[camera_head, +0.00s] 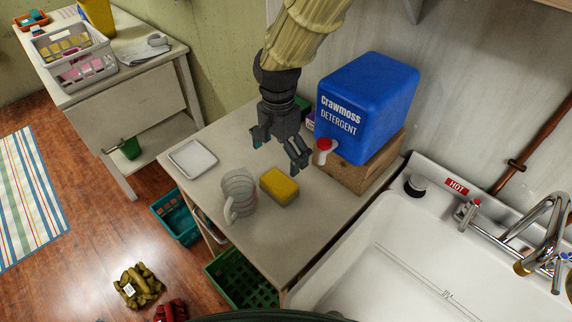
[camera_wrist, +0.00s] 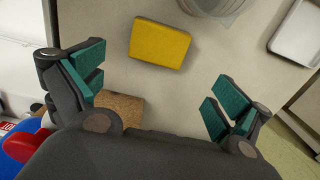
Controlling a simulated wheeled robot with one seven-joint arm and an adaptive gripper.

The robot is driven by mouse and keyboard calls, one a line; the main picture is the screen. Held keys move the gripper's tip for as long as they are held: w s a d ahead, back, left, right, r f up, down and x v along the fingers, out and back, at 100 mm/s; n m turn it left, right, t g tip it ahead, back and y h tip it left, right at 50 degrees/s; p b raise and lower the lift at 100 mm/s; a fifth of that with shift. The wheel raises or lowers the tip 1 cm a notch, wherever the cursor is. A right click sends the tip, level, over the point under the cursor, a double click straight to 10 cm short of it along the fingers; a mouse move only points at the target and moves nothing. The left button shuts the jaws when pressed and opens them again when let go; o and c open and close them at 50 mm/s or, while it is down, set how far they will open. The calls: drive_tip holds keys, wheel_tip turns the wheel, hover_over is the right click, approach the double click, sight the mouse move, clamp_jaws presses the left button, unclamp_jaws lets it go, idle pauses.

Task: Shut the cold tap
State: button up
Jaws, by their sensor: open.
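The white sink (camera_head: 345,250) is at the right of the head view, with a chrome faucet (camera_head: 545,235) on its back ledge. A tap handle (camera_head: 468,212) with a red mark stands beside a red HOT label. Another handle with a bluish top (camera_head: 562,264) is at the right edge, partly cut off; it seems to be the cold tap, and whether it is open or shut cannot be told. My gripper (camera_head: 279,152) is open and empty above the side table, well left of the taps. In the wrist view my gripper (camera_wrist: 155,92) has its teal pads spread apart.
The table holds a yellow sponge (camera_head: 279,186), a clear mug (camera_head: 238,194), a white tray (camera_head: 193,158) and a blue detergent container (camera_head: 368,100) on a wooden block (camera_head: 365,172). The container stands between my gripper and the faucet side. Crates lie below.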

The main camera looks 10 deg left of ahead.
sight(278, 184)
drive_tip(key=shift+s+d+f, duration=0.1)
drive_tip(key=shift+f, duration=0.1)
drive_tip(key=shift+s+f, duration=0.25)
drive_tip(key=s+f, duration=0.2)
drive_tip(key=s, duration=0.1)
drive_tip(key=shift+s+p, duration=0.15)
drive_tip(key=shift+p, duration=0.25)
drive_tip(key=w+f, duration=0.3)
drive_tip(key=shift+w+f+p, duration=0.2)
drive_tip(key=shift+f+p, duration=0.05)
drive_tip(key=shift+p, duration=0.05)
drive_tip(key=shift+f, duration=0.35)
drive_tip(key=shift+s+f+p, duration=0.5)
drive_tip(key=shift+s+f, duration=0.2)
drive_tip(key=shift+s, duration=0.15)
drive_tip(key=shift+w+a+f, duration=0.2)
drive_tip(key=shift+w+f, duration=0.45)
drive_tip(key=shift+f, duration=0.2)
drive_tip(key=shift+s+r, duration=0.25)
drive_tip(key=shift+s, duration=0.1)
drive_tip(key=shift+c, duration=0.6)
drive_tip(key=shift+w+f, duration=0.1)
drive_tip(key=shift+w, duration=0.05)
drive_tip(key=c, duration=0.7)
drive_tip(key=shift+c, duration=0.5)
